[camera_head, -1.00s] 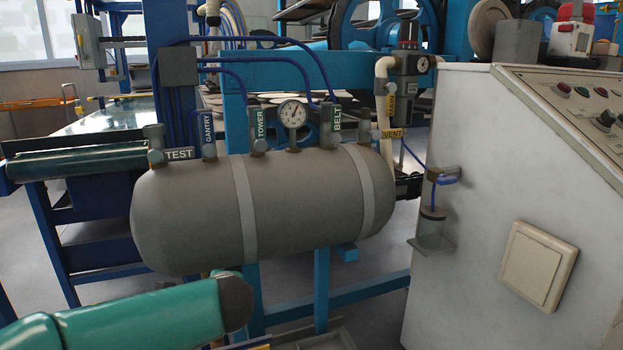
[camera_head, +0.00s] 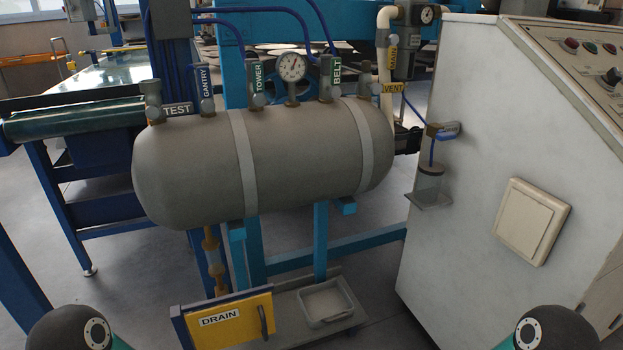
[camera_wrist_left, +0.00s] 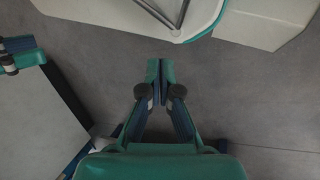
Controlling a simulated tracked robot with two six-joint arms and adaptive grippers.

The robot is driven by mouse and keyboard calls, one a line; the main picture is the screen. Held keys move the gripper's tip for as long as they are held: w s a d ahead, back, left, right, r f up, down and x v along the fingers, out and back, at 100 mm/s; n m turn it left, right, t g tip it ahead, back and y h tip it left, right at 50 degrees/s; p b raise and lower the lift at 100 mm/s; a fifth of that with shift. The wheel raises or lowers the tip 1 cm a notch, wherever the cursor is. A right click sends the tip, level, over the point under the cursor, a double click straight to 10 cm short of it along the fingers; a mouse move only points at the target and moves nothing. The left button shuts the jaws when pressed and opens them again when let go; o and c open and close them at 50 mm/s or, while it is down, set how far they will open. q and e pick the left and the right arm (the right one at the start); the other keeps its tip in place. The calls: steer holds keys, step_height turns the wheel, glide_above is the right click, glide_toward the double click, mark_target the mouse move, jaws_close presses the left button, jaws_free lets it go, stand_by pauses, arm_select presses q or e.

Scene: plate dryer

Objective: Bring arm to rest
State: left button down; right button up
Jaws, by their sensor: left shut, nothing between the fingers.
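My left gripper (camera_wrist_left: 161,72) shows in the left wrist view. Its two fingers are together with nothing between them, over bare grey floor. In the head view neither gripper shows. Only a dark rounded joint of my left arm (camera_head: 70,330) at the lower left edge and one of my right arm (camera_head: 555,330) at the lower right edge are in sight. Both arms are low and apart from the tank.
A grey tank (camera_head: 300,160) with a gauge (camera_head: 292,66) and labelled valves stands ahead. Below it are a yellow DRAIN door (camera_head: 230,320) and a grey tray (camera_head: 340,318). A white control cabinet (camera_head: 470,160) stands at the right. Floor between them is clear.

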arm_select(q)
step_height(320, 180, up, 38)
steer(key=w+a+n+t+p, duration=0.1)
steer(key=w+p, duration=0.1)
steer(key=p, duration=3.6)
steer(key=shift+w, duration=0.15)
steer(key=shift+f, duration=0.1)
